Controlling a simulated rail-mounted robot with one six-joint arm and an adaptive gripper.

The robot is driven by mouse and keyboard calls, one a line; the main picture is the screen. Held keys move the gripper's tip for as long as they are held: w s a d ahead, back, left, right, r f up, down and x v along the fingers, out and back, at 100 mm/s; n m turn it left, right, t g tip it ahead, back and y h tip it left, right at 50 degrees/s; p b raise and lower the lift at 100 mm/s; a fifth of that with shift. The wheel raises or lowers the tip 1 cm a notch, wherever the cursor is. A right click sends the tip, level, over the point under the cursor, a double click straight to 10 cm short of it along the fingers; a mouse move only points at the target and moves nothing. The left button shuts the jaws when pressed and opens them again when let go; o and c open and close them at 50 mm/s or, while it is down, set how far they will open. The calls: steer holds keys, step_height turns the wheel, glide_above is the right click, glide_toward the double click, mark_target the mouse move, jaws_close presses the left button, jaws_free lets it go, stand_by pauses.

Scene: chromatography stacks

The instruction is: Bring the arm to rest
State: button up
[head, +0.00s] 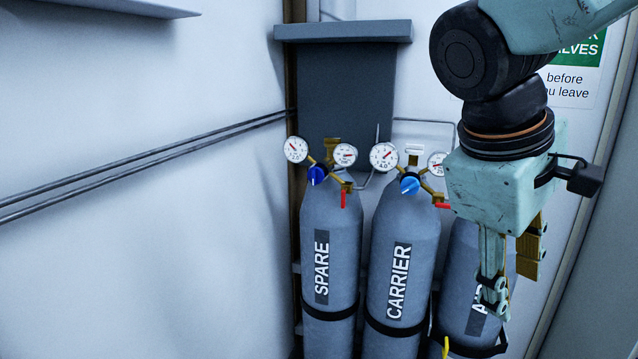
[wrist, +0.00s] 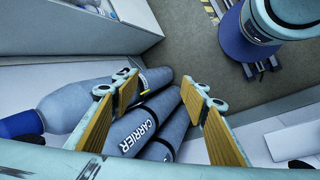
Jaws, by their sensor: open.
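My gripper (head: 512,268) hangs from my teal and black arm at the right of the head view, its fingers pointing down. It is in front of the right-hand cylinder and partly hides that cylinder's label and top. In the wrist view my gripper (wrist: 160,108) shows two fingers with ochre pads, spread wide apart. Nothing is between the pads. The cylinder marked CARRIER (wrist: 140,130) appears beyond the gap, below the fingers. No contact between the fingers and a cylinder can be made out.
Grey cylinders marked SPARE (head: 335,225) and CARRIER (head: 400,230) stand strapped along the wall, with gauges and regulators on top. A third cylinder (head: 462,250) is at their right. A sign (head: 570,85) is behind my arm. The space left of the cylinders looks clear.

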steer(key=s+a+f+m+t+y, duration=0.1)
steer(key=s+a+m+y, duration=0.1)
steer(key=s, duration=0.4)
steer(key=s+a+f+m+t+y, duration=0.1)
steer(key=s+a+m+y, duration=0.1)
steer(key=s+a+m, duration=0.2)
steer(key=shift+s+a+f+m, duration=0.3)
steer(key=shift+s+a, duration=0.2)
steer(key=shift+s, duration=1.2)
steer(key=shift+c, duration=0.2)
stand_by(1.8)
